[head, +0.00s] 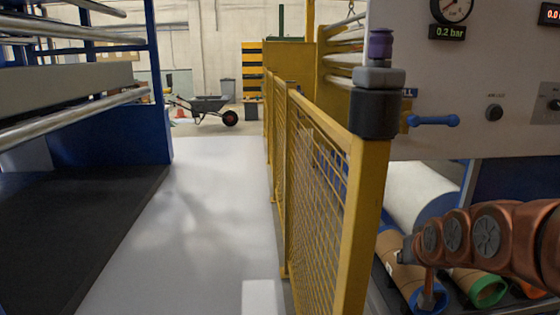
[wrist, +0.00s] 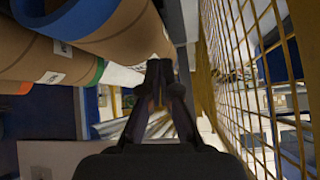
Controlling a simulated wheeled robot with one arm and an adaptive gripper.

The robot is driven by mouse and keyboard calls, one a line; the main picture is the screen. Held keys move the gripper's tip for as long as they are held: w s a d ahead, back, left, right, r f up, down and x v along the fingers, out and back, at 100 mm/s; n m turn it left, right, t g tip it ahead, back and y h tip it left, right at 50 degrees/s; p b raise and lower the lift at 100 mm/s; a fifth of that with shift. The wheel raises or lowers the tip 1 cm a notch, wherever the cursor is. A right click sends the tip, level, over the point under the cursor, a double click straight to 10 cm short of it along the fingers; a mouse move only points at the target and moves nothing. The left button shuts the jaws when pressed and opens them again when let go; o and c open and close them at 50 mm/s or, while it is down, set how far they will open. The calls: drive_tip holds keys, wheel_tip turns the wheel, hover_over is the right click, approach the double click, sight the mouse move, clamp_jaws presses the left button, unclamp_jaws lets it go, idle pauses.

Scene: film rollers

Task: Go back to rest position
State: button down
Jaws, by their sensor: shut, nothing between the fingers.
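My gripper (wrist: 160,72) shows in the wrist view with its two dark fingers together and nothing between them. It is beside brown cardboard rolls, which fill the upper left of that view, and a yellow mesh fence (wrist: 240,75) stands to its right. In the head view my copper-coloured arm reaches in from the right edge at the lower right, over the rolls and to the right of the fence. I cannot make out the fingers clearly in the head view.
The yellow fence (head: 365,215) divides the arm's side from a clear pale aisle (head: 185,210). A roll with a green core (head: 488,290) and a white roll (head: 420,190) lie near the arm. A grey machine panel (head: 450,110) rises above. A wheelbarrow (head: 205,104) stands far back.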

drive_tip(key=s+a+f+g, duration=0.1)
drive_tip(key=s, duration=0.1)
drive_tip(key=s+a+f+g, duration=0.1)
drive_tip(key=s+a+f, duration=0.1)
drive_tip(key=s, duration=0.1)
drive_tip(key=s+a+f+g, duration=0.1)
drive_tip(key=s, duration=0.2)
drive_tip(key=shift+s+a+f+n, duration=0.1)
drive_tip(key=shift+a+f+n, duration=0.1)
drive_tip(key=shift+a+n, duration=0.2)
drive_tip(key=s+a+f+g, duration=0.2)
drive_tip(key=s+g, duration=0.1)
drive_tip(key=s, duration=0.6)
drive_tip(key=s+a+f+n+g, duration=0.1)
drive_tip(key=s+a+g, duration=0.15)
drive_tip(key=s, duration=0.65)
drive_tip(key=s+a+f+g, duration=0.1)
drive_tip(key=s+f+g, duration=0.15)
drive_tip(key=s, duration=0.65)
drive_tip(key=s+p+v, duration=0.1)
drive_tip(key=p+v, duration=1.3)
drive_tip(key=v, duration=0.2)
drive_tip(key=shift+s+r+t, duration=0.25)
drive_tip(key=shift+r+t, duration=0.05)
drive_tip(key=shift+r, duration=0.05)
